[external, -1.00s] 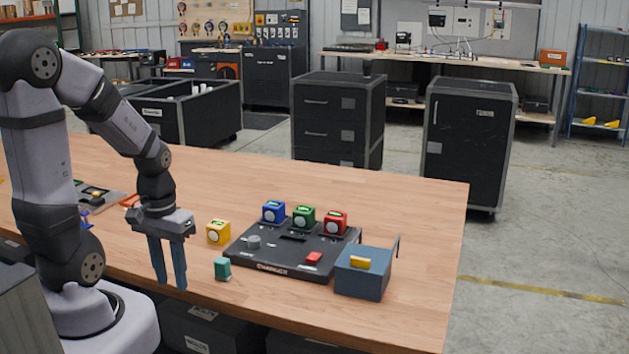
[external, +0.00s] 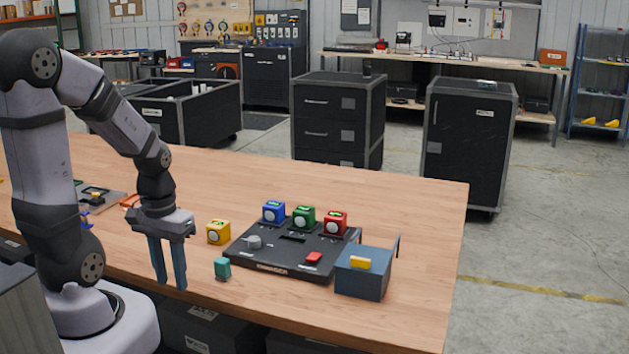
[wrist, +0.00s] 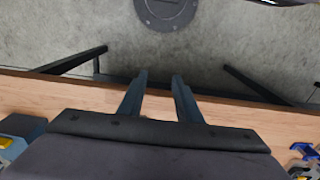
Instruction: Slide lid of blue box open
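The blue box (external: 352,283) stands on the right part of the wooden table, just right of a black charger panel. Its lid (external: 371,255) lies flat on top and looks closed, with a yellow handle (external: 360,263) at its front edge. My gripper (external: 173,288) hangs pointing down near the table's front edge, well left of the box. Its two fingers are apart with nothing between them, as the wrist view also shows (wrist: 160,78). A blue box with a yellow part (wrist: 20,130) shows at the wrist view's left edge, partly cut off.
The charger panel (external: 275,262) holds blue (external: 273,212), green (external: 304,217) and red (external: 335,223) blocks, a grey knob and a red button. A yellow block (external: 218,232) and a teal block (external: 222,267) stand between my gripper and the panel. The table's back right is clear.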

